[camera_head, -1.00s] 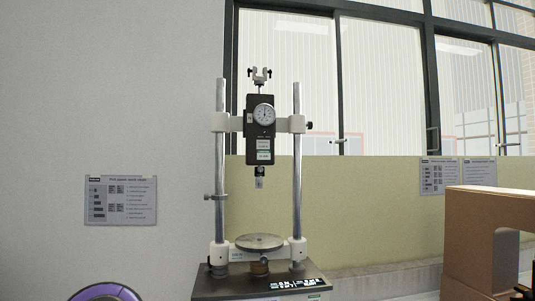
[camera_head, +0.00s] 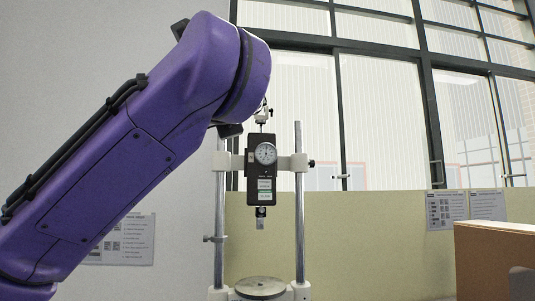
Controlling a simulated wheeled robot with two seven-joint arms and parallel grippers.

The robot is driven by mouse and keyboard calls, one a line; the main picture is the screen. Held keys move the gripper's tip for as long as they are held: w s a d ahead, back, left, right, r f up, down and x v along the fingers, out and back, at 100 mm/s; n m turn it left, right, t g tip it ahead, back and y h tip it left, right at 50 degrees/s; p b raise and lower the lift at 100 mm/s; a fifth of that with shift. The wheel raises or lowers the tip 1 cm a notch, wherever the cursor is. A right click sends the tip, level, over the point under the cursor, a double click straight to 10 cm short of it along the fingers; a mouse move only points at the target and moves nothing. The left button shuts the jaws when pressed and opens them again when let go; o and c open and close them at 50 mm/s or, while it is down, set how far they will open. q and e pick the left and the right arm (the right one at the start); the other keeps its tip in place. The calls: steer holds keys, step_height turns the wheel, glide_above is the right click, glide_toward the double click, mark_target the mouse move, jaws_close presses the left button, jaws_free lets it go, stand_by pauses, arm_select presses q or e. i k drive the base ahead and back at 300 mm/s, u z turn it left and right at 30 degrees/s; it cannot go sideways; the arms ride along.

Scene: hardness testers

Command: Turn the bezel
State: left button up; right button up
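The hardness tester stands ahead, with a black gauge body (camera_head: 261,178) held by white clamps between two upright steel posts. Its round white dial with the bezel (camera_head: 266,153) around it faces me near the top of the body. A round metal plate (camera_head: 262,286) is below it at the bottom of the view. My purple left arm comes in from the left and reaches up in front of the left post's top. Its gripper cannot be made out; only the arm links show. My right gripper is not in view.
A brown box-like frame (camera_head: 492,262) stands at the lower right. A printed sheet (camera_head: 124,240) on the left wall is partly hidden by my arm. More sheets (camera_head: 446,209) hang on the low yellow wall. Space right of the tester is clear.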

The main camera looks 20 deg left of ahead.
mark_target(272, 152)
steer(key=i, duration=1)
